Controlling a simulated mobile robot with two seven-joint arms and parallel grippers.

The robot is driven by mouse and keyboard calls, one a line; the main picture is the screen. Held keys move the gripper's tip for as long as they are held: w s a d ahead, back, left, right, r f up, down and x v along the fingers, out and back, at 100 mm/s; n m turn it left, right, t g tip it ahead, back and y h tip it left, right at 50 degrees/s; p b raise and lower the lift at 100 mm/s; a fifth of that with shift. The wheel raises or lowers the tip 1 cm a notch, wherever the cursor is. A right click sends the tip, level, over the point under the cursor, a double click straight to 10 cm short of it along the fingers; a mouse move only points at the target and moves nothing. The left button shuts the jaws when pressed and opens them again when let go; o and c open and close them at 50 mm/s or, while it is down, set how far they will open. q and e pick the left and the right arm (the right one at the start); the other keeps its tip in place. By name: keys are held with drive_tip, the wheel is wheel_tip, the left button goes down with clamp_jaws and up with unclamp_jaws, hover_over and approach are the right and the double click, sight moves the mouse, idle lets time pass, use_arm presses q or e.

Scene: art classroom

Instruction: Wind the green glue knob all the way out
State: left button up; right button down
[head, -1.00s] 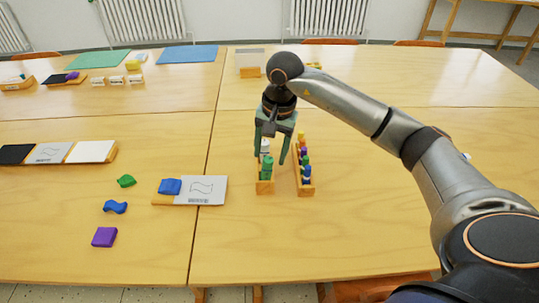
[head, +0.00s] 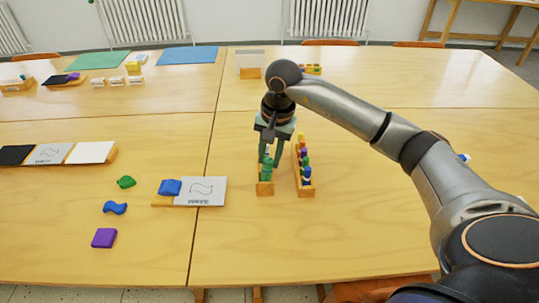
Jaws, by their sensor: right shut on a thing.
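A narrow wooden rack (head: 265,189) stands on the near right table with upright glue sticks in it. A green glue piece (head: 266,168) shows at its front. My right gripper (head: 270,161) points down over this rack from behind. Its two fingers are close together, shut on a part in the rack that appears to be the green glue knob. The fingers and the front pieces hide most of the grip. My left gripper is not in view.
A second wooden rack (head: 306,191) with several coloured pieces stands close on the right. A card (head: 207,190) with a blue block lies to the left. Loose green, blue and purple pieces lie farther left.

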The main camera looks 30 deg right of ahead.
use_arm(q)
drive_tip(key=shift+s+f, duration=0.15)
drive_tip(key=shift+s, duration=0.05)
